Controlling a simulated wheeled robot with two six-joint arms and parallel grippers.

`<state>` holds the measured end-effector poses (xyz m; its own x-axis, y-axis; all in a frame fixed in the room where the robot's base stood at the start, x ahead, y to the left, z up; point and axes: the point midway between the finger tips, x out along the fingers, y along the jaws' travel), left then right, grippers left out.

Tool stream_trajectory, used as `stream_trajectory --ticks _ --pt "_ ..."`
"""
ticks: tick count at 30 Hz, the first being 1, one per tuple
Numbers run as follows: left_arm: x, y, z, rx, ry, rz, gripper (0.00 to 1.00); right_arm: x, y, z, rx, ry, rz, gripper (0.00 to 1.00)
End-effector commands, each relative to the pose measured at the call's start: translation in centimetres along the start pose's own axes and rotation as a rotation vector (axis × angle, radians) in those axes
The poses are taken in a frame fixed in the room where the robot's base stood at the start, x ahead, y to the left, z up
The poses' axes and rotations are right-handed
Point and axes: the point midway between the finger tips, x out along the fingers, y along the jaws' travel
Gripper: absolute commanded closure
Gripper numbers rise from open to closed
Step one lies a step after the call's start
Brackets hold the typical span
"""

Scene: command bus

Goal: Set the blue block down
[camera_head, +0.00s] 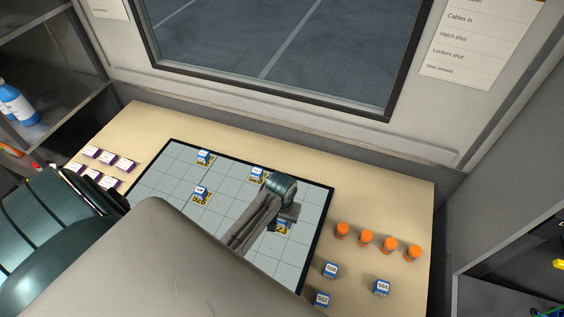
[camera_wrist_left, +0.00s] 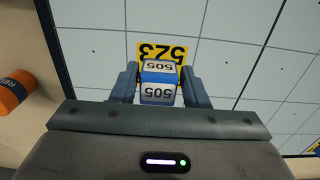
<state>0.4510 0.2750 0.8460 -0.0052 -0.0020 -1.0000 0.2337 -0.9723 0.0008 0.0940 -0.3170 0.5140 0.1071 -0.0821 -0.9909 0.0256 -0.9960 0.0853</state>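The blue block (camera_wrist_left: 158,83) has white faces marked 505 and sits between the two fingers of my left gripper (camera_wrist_left: 160,80) in the left wrist view. The fingers look closed against its sides. A yellow tile marked 523 (camera_wrist_left: 180,53) shows just beyond the block, partly hidden by it. In the head view my left gripper (camera_head: 284,216) is over the right part of the gridded board (camera_head: 240,226), with the tile (camera_head: 283,230) partly showing under it. I cannot tell whether the block touches the board. My right gripper is not in view.
Other blue blocks stand on yellow tiles at the board's back (camera_head: 203,157) and left (camera_head: 200,194). Blocks 508 (camera_head: 330,270), 504 (camera_head: 382,287) and 502 (camera_head: 321,300) stand right of the board, near several orange cylinders (camera_head: 366,243). Small white-topped pieces (camera_head: 107,157) lie at left.

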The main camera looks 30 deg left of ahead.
Motion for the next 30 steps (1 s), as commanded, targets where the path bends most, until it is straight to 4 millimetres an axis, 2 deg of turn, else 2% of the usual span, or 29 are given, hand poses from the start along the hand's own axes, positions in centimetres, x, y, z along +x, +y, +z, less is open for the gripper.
stream_trajectory --ticks 2,5,11,14,17,27,28,30 --pt "0.0 0.0 0.0 0.000 -0.001 0.000 0.46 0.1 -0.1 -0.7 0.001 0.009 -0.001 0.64" --pt "0.0 0.0 0.0 0.000 -0.001 0.000 0.46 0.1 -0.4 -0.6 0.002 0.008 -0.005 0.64" --pt "-0.1 0.0 0.0 0.000 0.000 0.000 0.46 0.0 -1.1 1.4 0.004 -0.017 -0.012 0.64" --pt "-0.8 0.0 -0.1 0.000 0.003 0.000 0.46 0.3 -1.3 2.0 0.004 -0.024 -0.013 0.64" --pt "-2.2 0.0 -0.1 0.000 0.005 0.000 0.46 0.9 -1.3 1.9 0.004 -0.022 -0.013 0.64" --pt "-9.3 0.0 -0.1 0.001 0.006 0.000 0.46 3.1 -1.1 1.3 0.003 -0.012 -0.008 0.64" --pt "-9.8 0.0 -0.1 0.001 0.005 0.000 0.46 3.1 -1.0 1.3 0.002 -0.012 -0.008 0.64" --pt "-11.3 0.0 0.0 0.000 0.001 -0.001 0.46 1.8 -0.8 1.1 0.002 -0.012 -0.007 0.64"
